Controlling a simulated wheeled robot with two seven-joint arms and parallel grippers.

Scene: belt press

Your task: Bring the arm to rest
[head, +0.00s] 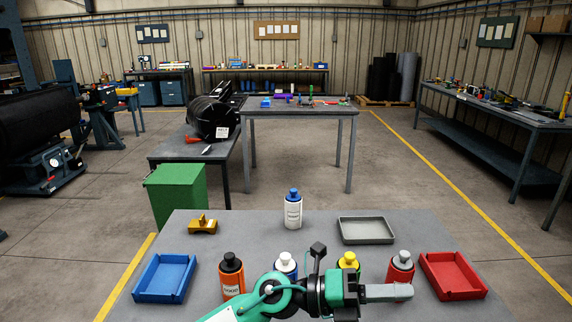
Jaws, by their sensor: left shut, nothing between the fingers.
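My left arm reaches in from the bottom of the head view, with a green joint and a black wrist. My left gripper (389,292) points to the right above the near part of the grey table (255,240). Its grey fingers are together, with nothing seen between them. It partly covers the bottles behind it: a yellow-capped bottle (348,260) and the lower part of a red bottle (401,267). My right gripper does not show.
An orange bottle (231,277) stands left of the arm. A blue tray (147,295) and a red tray (430,258) lie at the sides. A blue-capped bottle (293,212), a grey tray (367,242) and a yellow block (202,226) are farther back. The table's middle is clear.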

